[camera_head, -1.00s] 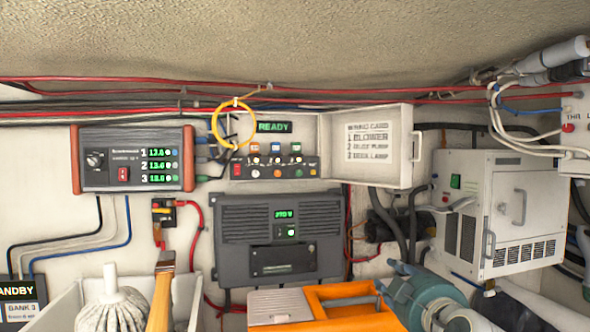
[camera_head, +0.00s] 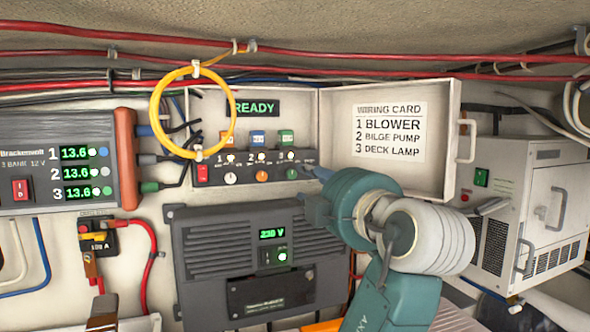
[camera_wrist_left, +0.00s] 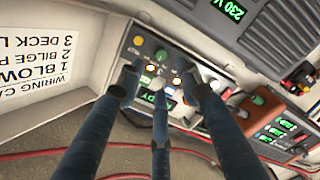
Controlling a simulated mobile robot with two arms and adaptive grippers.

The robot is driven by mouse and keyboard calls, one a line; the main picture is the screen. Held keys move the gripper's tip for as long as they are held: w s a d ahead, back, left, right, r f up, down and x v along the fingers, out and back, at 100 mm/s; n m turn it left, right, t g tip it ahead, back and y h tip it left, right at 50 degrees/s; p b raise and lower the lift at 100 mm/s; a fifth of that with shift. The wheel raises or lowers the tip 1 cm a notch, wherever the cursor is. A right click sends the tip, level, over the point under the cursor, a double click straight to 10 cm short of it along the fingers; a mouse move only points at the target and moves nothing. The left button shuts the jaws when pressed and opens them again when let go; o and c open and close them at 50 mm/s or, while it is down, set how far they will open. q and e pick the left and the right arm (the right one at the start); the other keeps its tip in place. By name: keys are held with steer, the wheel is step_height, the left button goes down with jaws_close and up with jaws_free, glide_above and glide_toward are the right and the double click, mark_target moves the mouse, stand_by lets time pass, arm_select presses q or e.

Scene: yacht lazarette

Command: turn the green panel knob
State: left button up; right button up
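The green panel knob (camera_head: 291,174) is at the right of the knob row on the small dark panel (camera_head: 210,177), inside the open white box. In the left wrist view the knob (camera_wrist_left: 162,55) shows beyond the fingers, between the left and right ones. My left gripper (camera_head: 316,172) is at the panel's right end, mostly hidden by its own wrist. In the left wrist view its dark blue fingers (camera_wrist_left: 162,85) are spread, with nothing seen held. Contact with the knob cannot be told. My right gripper is not in view.
A white knob (camera_head: 230,178) and orange knob (camera_head: 262,176) sit left of the green one. A yellow hoop (camera_head: 234,105) hangs before the box's left side. The box's open door (camera_head: 440,130) is at right. A grey 230 V unit (camera_head: 215,250) is below.

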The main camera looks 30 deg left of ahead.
mark_target(293, 175)
arm_select(q)
steer(key=p+x, duration=0.2)
steer(key=x, duration=0.3)
steer(key=shift+w+a+r+p, duration=0.1)
steer(key=shift+a+r+p, duration=0.05)
steer(key=shift+a+p, duration=0.25)
steer(key=x, duration=0.1)
steer(key=p+x, duration=0.1)
steer(key=x, duration=0.1)
steer(key=shift+f, duration=0.25)
steer(key=shift+d, duration=0.1)
jaws_close()
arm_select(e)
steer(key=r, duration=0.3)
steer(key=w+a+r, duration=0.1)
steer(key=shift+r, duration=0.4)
